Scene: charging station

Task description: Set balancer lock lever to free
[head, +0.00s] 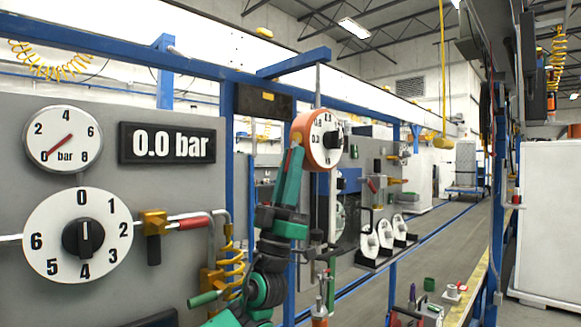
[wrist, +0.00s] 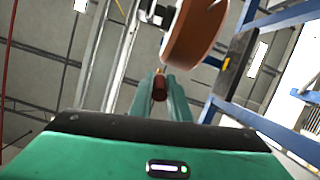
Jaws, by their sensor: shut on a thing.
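The balancer (head: 303,128) is an orange drum with a white numbered dial and a dark knob, hanging under a blue beam. In the wrist view its orange-brown drum (wrist: 192,35) is at the top, right of centre. My green gripper (head: 294,158) reaches up to the drum's lower left side. In the wrist view my gripper (wrist: 160,92) is shut on a dark red lever grip (wrist: 159,90), with a small yellow part above it. I take this to be the lock lever. Its joint with the drum and any lock or free marking cannot be made out.
Left, a grey panel (head: 100,175) carries a pressure gauge (head: 63,139), a 0.0 bar display (head: 167,144), a numbered dial (head: 78,236) and a red-handled valve (head: 187,222). A yellow coiled hose (head: 232,265) hangs near my arm. A blue post (head: 499,200) stands right; the aisle is open.

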